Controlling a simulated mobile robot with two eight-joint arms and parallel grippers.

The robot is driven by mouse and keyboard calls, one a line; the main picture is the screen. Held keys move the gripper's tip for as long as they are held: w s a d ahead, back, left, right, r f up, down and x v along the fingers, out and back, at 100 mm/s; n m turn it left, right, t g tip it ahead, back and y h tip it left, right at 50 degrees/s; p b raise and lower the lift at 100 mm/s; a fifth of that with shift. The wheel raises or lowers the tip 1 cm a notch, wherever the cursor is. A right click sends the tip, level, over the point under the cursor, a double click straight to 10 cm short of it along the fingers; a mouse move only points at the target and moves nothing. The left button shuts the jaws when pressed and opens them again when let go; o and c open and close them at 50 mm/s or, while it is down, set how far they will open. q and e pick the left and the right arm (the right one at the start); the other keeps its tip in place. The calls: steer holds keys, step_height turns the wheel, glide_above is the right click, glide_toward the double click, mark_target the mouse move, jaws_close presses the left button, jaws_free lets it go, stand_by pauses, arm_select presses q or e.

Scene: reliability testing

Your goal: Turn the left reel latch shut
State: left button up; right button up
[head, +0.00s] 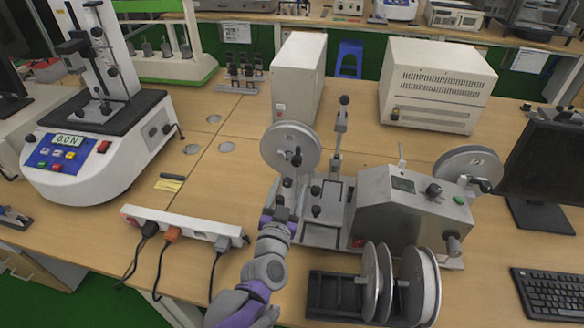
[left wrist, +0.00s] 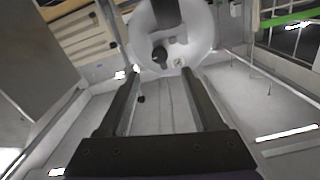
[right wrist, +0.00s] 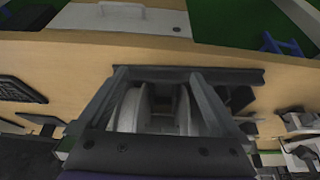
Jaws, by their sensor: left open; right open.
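The left reel (head: 284,140) is a pale disc standing upright on the left of the testing machine. Its latch is a small dark knob (head: 296,157) at the hub. In the left wrist view the reel (left wrist: 199,30) is ahead, with the dark latch knob (left wrist: 160,56) between the fingertips as seen. My left gripper (head: 284,205) is below and in front of the reel. In the left wrist view its fingers (left wrist: 159,72) are apart with nothing held. My right gripper (right wrist: 158,72) is open; the head view does not show it. The latch's exact angle is hard to tell.
The machine's grey box (head: 400,212) and right reel (head: 466,160) are to the right. Spare reels (head: 420,285) stand in a black rack (head: 325,295) at the front. A power strip (head: 180,222) lies left of my left gripper. A monitor and keyboard (head: 552,292) are far right.

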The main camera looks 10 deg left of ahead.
mark_target(296, 164)
arm_select(q)
steer(key=w, duration=0.9)
jaws_close()
